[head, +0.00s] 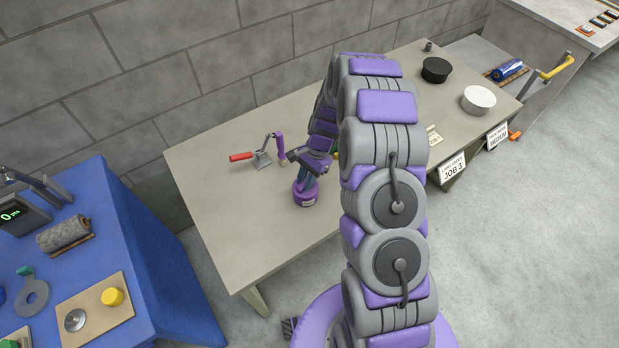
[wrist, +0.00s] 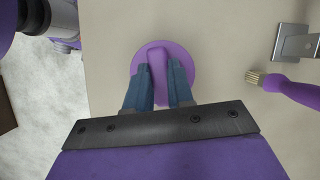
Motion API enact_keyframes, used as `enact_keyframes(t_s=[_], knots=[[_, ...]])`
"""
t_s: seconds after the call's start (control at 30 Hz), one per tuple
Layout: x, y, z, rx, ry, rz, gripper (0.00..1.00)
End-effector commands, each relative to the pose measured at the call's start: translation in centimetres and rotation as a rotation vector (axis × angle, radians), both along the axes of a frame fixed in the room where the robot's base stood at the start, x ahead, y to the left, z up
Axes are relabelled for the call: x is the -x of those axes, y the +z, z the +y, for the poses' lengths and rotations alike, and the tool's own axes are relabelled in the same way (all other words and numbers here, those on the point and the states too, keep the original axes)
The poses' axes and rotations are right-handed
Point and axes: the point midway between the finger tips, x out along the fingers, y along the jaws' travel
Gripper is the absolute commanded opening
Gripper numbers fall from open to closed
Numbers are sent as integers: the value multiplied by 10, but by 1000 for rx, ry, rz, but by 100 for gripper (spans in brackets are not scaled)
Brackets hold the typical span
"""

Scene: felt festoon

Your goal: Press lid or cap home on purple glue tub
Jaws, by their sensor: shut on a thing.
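The purple glue tub (head: 305,194) stands upright on the beige table, with a pale label on its side. In the wrist view I look down on its round purple lid (wrist: 183,55), which has a raised bar across the middle. My gripper (head: 308,179) is over the tub, and in the wrist view its two blue fingers (wrist: 160,88) are shut on the bar of the lid. The lid looks to be on top of the tub. Whether it is fully seated cannot be told, since my fingers and wrist hide part of it.
A black round tub (head: 436,70) and a white one (head: 478,99) stand farther right. A blue table (head: 150,270) is at the left. The table's front left is clear.

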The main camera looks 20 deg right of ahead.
Motion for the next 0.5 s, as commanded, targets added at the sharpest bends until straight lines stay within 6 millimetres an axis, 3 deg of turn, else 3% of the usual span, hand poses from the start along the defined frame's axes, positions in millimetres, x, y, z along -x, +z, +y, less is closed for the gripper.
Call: enact_keyframes(t_s=[0.5], knots=[[1, 2, 1, -9, -1, 0, 0]])
